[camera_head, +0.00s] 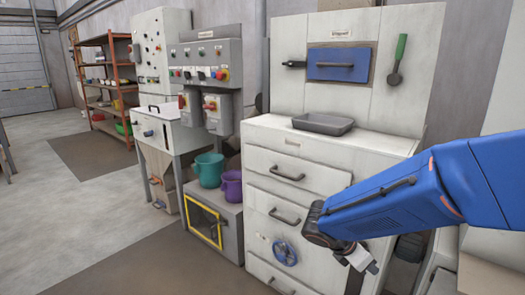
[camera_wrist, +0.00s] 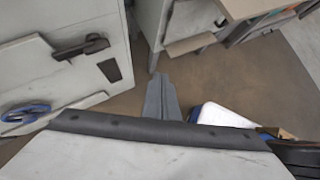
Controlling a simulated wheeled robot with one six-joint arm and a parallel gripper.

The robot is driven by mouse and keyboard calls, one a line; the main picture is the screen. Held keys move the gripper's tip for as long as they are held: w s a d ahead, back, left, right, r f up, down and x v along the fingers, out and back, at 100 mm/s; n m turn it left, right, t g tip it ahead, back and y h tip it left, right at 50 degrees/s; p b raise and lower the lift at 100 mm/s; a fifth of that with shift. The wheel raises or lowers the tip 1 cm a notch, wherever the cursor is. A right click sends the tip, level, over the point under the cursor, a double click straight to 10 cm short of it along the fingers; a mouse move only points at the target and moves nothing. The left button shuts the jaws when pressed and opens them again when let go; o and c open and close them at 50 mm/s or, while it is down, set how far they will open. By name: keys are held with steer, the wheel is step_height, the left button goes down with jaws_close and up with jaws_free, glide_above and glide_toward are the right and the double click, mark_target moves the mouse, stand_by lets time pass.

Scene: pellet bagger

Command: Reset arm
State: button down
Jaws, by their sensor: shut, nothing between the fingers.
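My blue arm reaches in from the right in the head view, in front of the white drawer cabinet (camera_head: 302,160). My gripper (camera_head: 368,264) is at its lower end, tilted downward, shut and empty. It hangs in front of the cabinet's lower right side and looks apart from the handles, though the exact gap is hard to judge. In the wrist view, a narrow grey shape (camera_wrist: 162,98) stands in the middle against the brown floor. I cannot tell for sure whether it is part of my gripper.
A grey tray (camera_head: 323,124) lies on the cabinet top. A blue handwheel (camera_head: 285,253) is on the cabinet front. Teal (camera_head: 208,169) and purple (camera_head: 231,186) buckets stand on a grey box (camera_head: 232,232) to the left. Open floor (camera_head: 75,215) lies at the left.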

steer(key=s+r+m+t+y, duration=0.1)
steer(key=s+r+m+y, duration=0.1)
steer(key=s+m, duration=0.4)
steer(key=s+a+r+m+t+y, duration=0.1)
steer(key=s+r+m+y, duration=0.2)
steer(key=s+m, duration=0.2)
steer(key=s+r+m+y, duration=0.2)
steer(key=s+m, duration=0.4)
steer(key=m, duration=0.4)
steer(key=shift+s+a+r+m+t+y, duration=0.2)
steer(key=shift+s+r+m+t+y, duration=0.2)
steer(key=shift+y, duration=0.2)
